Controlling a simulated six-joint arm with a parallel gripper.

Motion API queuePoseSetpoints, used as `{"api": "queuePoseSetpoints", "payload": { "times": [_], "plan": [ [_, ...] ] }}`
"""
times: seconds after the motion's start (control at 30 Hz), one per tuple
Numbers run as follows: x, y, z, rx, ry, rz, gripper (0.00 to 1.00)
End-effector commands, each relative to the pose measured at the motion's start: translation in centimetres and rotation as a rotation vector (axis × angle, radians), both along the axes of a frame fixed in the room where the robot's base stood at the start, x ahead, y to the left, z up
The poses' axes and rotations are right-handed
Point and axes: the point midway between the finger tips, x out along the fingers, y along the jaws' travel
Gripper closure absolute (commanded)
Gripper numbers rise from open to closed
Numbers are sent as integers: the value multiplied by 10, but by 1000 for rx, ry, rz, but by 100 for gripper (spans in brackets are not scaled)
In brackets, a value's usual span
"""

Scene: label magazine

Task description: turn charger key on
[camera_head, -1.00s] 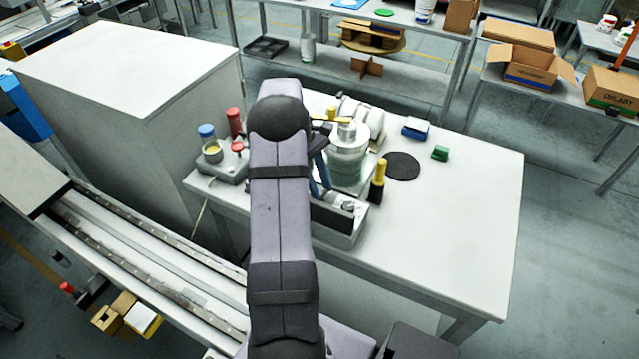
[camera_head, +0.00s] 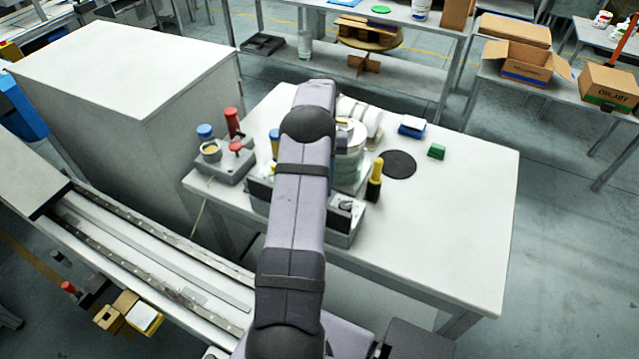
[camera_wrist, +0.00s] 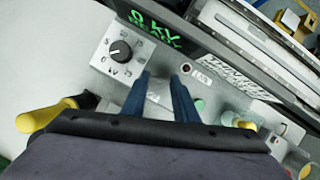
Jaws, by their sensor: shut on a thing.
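The charger (camera_head: 344,238) is a grey box near the front edge of the white bench, partly behind my arm. In the wrist view its panel has a black dial (camera_wrist: 120,51) with a scale marked in kV, under a dark strip with green text reading "0 KV READY". A small round fitting (camera_wrist: 187,68), possibly the key switch, sits on the panel with a white label. My gripper (camera_wrist: 161,78) has two blue fingers over the panel near this fitting. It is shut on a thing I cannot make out. My arm hides the gripper in the head view.
A glass vessel (camera_head: 349,170) stands behind the charger. A yellow-and-black handled tool (camera_head: 374,182) is at its right. A black disc (camera_head: 399,164) and green block (camera_head: 436,151) lie right; the bench's right front is clear.

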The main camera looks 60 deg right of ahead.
Motion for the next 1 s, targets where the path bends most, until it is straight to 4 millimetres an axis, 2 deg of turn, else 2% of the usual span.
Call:
{"api": "queuePoseSetpoints", "payload": {
  "times": [0.2, 0.5, 1.0],
  "plan": [
    [-2, -2, 1, -5, -3, -182, 96],
    [-3, -3, 2, -7, -3, -343, 96],
    [-3, -2, 1, -7, -2, -399, 96]
  ]
}}
